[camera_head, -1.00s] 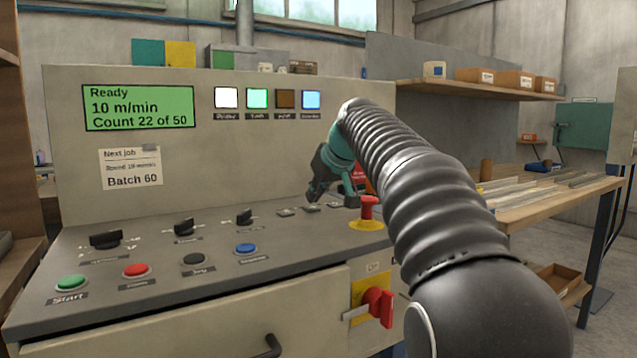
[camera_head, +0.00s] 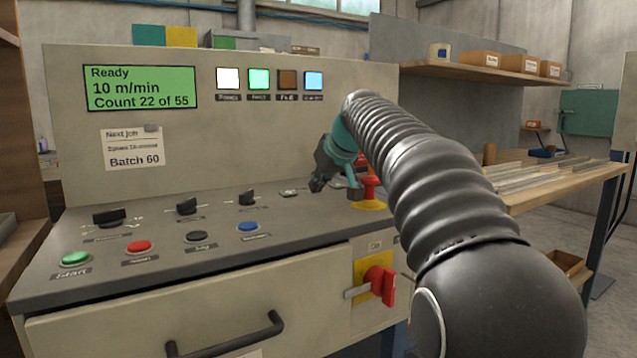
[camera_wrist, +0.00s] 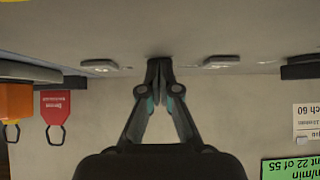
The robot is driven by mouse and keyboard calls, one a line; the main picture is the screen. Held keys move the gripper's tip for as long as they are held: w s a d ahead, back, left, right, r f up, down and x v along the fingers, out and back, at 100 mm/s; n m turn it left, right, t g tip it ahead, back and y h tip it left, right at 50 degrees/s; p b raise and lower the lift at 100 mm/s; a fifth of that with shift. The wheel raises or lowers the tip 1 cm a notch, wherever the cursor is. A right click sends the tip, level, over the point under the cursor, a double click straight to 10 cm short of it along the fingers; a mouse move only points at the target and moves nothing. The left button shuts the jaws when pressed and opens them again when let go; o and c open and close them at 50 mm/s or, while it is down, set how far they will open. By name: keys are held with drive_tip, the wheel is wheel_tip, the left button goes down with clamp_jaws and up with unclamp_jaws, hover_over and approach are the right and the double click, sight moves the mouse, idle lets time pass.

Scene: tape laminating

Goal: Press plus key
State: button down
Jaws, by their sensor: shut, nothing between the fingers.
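The green display (camera_head: 140,88) on the panel reads Ready, 10 m/min, Count 22 of 55. A note (camera_head: 133,148) under it says Batch 60. My gripper (camera_head: 317,187) is shut and empty, pointing down at the sloping desk near a small pale key (camera_head: 289,193). In the upside-down wrist view the fingertips (camera_wrist: 160,63) meet at the desk surface, between one pale key (camera_wrist: 100,66) and another pale key (camera_wrist: 222,62). Any key under the fingertips is hidden, and I cannot read a plus mark or tell whether they touch.
The red emergency knob (camera_head: 369,187) on a yellow base stands right of my gripper. A red tag (camera_wrist: 55,108) hangs nearby. Black selector knobs (camera_head: 188,206) and coloured buttons, including green Start (camera_head: 76,258), lie to the left. A red switch (camera_head: 380,285) is on the front.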

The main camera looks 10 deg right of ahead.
drive_tip(key=shift+f, duration=0.7)
wheel_tip(320, 180, up, 5)
drive_tip(key=p, duration=0.4)
drive_tip(key=shift+f, duration=0.1)
drive_tip(key=v, duration=1)
drive_tip(key=shift+r+p, duration=0.3)
drive_tip(key=shift+r, duration=0.1)
drive_tip(key=shift+w, duration=0.1)
